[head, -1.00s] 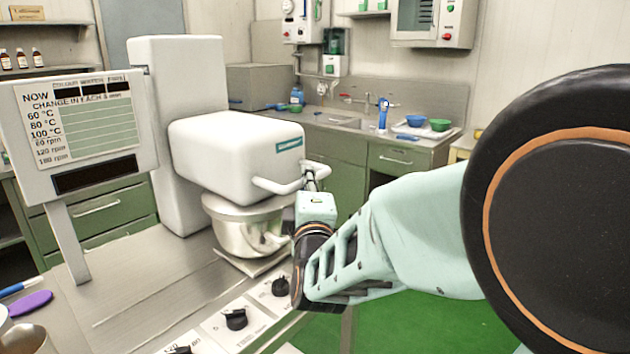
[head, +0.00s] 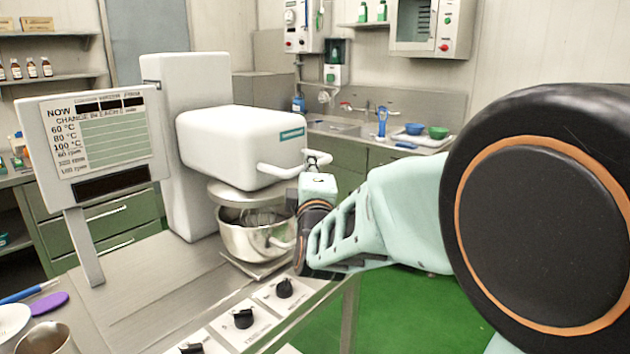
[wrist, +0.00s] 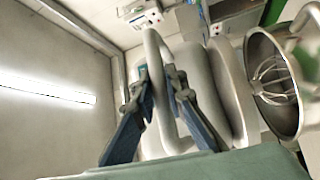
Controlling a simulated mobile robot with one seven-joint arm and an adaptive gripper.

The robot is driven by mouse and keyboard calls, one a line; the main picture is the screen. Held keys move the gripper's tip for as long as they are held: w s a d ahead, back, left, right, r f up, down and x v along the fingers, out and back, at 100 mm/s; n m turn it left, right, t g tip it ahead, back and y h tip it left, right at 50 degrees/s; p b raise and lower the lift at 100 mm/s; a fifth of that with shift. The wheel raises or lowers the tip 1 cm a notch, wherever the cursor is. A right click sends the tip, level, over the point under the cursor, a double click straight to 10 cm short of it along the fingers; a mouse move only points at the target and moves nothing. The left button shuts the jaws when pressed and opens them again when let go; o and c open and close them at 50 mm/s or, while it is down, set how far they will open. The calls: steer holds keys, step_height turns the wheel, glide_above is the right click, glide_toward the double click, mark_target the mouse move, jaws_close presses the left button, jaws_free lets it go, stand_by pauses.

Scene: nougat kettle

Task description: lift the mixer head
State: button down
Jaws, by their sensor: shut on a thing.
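The white mixer head (head: 238,146) is raised above the steel bowl (head: 254,238), with a gap between the bowl rim and the round lid (head: 246,194) under the head. A whisk shows in the gap and in the wrist view (wrist: 272,78). The head's white handle bar (head: 285,170) sticks out at its front. My gripper (head: 314,160) is at the right end of this bar. In the wrist view my gripper (wrist: 160,84) has its two blue fingers on either side of the handle loop (wrist: 154,52), shut on it.
A display board (head: 92,145) stands left of the mixer. Control knobs (head: 243,318) line the front of the steel table (head: 150,290). A purple object (head: 49,305) and a metal jug (head: 47,341) are at lower left. A sink counter (head: 400,150) is behind.

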step_height(320, 180, up, 11)
steer(key=p, duration=0.5)
steer(key=shift+r+p, duration=0.2)
steer(key=shift+p, duration=0.1)
steer(key=shift+f, duration=0.15)
steer(key=c, duration=1.9)
jaws_free()
steer(key=shift+c, duration=0.2)
